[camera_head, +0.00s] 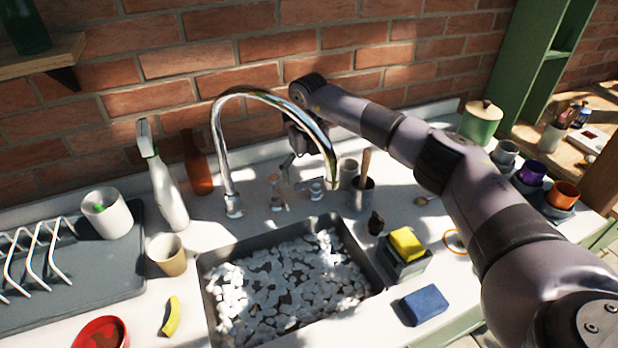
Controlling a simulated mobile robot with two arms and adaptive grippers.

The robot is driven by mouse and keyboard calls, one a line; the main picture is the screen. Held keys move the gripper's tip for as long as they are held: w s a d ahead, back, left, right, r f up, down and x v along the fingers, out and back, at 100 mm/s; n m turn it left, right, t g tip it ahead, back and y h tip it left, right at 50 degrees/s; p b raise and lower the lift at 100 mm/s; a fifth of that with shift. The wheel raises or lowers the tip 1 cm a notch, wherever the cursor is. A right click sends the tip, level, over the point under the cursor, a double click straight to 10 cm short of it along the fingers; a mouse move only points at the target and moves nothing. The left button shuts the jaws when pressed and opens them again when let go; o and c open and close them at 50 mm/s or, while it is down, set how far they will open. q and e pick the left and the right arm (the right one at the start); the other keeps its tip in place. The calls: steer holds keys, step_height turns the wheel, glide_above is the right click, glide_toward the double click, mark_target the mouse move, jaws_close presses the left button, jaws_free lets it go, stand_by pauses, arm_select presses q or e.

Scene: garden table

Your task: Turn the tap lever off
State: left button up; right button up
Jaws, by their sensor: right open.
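The chrome tap (222,150) has a tall curved spout that arches over the sink (203,290). Small metal tap fittings stand on the counter to the right of the spout's base. One of them, which looks like a lever handle (316,188), is near the sink's back edge. My right arm reaches in from the right, and its wrist is behind the spout's arch. My right gripper (289,170) points down, open, just above the fittings. The spout partly hides it, and I cannot tell whether it touches the lever. My left gripper is not in view.
The sink holds many pale pebble-like pieces. A spray bottle (168,195), brown bottle (197,165) and beige cup (168,256) stand left of the tap. A grey holder with a wooden handle (363,197) and a yellow sponge (407,243) are on the right. The brick wall is close behind.

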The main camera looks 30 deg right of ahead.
mark_target(309, 179)
step_height(309, 179, up, 10)
stand_by(0.3)
stand_by(0.3)
